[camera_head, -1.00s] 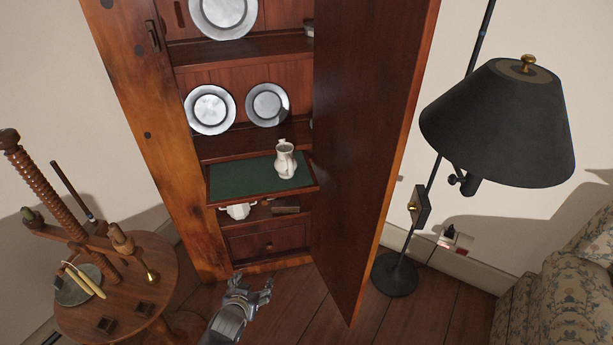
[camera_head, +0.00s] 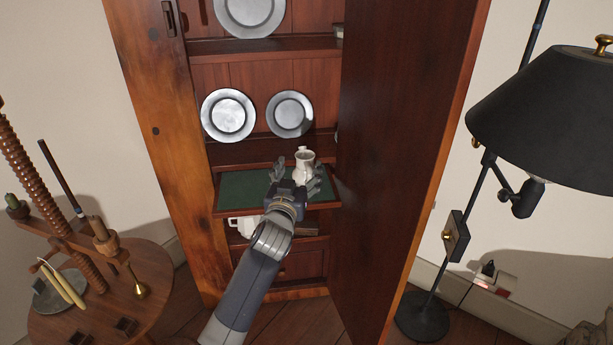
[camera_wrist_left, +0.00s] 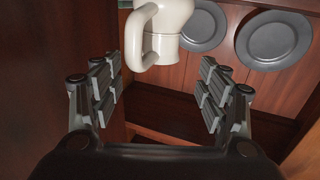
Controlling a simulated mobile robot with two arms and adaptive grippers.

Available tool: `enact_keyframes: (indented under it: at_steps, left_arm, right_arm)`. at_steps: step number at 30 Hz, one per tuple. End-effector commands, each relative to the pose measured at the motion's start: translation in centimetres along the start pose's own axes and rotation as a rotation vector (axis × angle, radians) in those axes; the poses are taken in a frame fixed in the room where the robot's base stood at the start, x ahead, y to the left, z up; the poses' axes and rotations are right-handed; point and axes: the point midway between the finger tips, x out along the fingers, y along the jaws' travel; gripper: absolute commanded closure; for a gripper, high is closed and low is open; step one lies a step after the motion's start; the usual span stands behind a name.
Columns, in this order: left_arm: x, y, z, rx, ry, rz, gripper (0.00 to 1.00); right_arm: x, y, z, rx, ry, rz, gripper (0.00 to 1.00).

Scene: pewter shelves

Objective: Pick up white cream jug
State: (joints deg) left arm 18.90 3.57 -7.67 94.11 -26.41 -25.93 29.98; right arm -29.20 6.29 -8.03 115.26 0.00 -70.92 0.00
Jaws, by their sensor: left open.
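The white cream jug (camera_head: 304,162) stands upright on the green-topped pull-out shelf (camera_head: 237,190) inside the open cabinet. My left gripper (camera_head: 296,178) is open at that shelf, in front of the jug, and partly hides its lower part. In the left wrist view the jug (camera_wrist_left: 173,17) is cut off by the top edge, its looped handle towards the left. It shows beyond and above the open fingers (camera_wrist_left: 160,88), with nothing between them. I cannot tell whether a finger touches the jug. My right gripper is not in view.
The open cabinet door (camera_head: 400,150) stands close right of the arm. Pewter plates (camera_head: 228,116) (camera_head: 289,114) lean on the shelf behind. A white vessel (camera_head: 240,226) sits below the pull-out shelf. A round wooden table (camera_head: 150,300) is at left, a black lamp (camera_head: 550,110) at right.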

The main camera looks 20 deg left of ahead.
Motion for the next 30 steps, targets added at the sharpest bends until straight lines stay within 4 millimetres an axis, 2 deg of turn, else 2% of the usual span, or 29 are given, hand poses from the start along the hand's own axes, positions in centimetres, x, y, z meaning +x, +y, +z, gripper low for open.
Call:
enact_keyframes:
  at_steps: [5, 15, 25, 26, 30]
  left_arm:
    - [1.1, 0.0, 0.1, 0.001, 0.0, 0.0, 0.31]
    - [5.3, 0.0, 0.1, 0.0, -0.001, 0.0, 0.31]
    - [5.9, 0.0, 0.1, 0.0, -0.001, 0.001, 0.31]
    - [5.9, 0.0, 0.1, 0.0, -0.001, 0.001, 0.34]
    - [5.9, 0.0, 0.1, 0.0, -0.001, 0.001, 0.65]
  right_arm:
    - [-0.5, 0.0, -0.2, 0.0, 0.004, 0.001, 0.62]
    - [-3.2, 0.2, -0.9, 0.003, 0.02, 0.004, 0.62]
    - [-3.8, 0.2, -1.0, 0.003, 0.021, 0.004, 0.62]
    - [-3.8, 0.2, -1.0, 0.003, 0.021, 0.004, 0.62]
    - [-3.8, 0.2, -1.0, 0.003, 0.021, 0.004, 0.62]
